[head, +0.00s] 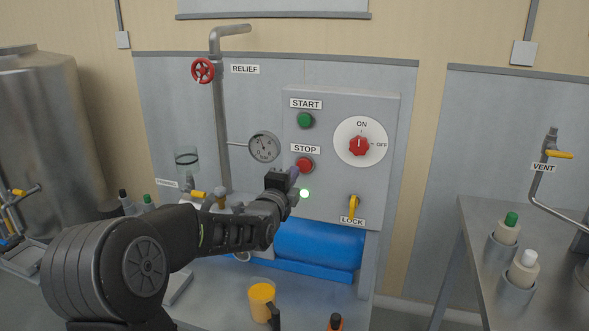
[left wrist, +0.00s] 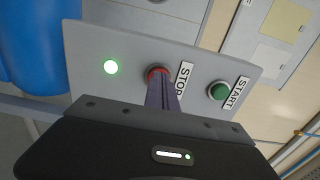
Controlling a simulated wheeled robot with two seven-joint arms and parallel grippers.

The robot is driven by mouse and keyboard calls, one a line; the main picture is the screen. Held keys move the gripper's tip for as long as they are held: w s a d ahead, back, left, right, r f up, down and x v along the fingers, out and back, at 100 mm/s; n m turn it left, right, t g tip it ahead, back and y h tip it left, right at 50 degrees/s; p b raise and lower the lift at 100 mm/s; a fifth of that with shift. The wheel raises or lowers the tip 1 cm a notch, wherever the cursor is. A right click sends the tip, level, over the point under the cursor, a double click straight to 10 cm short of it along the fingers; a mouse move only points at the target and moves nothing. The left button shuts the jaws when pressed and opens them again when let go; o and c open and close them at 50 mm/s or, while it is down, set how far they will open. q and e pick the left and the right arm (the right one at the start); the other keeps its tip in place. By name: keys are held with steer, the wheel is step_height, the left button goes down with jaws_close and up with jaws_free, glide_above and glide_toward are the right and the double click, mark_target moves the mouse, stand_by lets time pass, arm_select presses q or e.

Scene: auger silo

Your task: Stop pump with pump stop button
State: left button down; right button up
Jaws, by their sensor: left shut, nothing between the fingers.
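The red stop button (head: 304,164) sits under the STOP label on the grey control panel (head: 330,200). It also shows in the left wrist view (left wrist: 155,72), partly hidden behind my fingers. My left gripper (head: 294,171) is shut and empty, with its tips at or just in front of the red button. I cannot tell whether they touch it. The green start button (head: 306,120) is above it. A green lamp (head: 304,193) glows below the stop button. My right gripper is not in view.
A red rotary switch (head: 359,146) and a yellow lock lever (head: 353,206) are on the panel's right side. A gauge (head: 264,147) and a pipe with a red relief wheel (head: 203,71) stand to the left. A blue pump body (head: 318,245) lies below. An orange cup (head: 262,302) stands in front.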

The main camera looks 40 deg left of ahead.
arm_select(q)
steer(key=shift+x, duration=1.05)
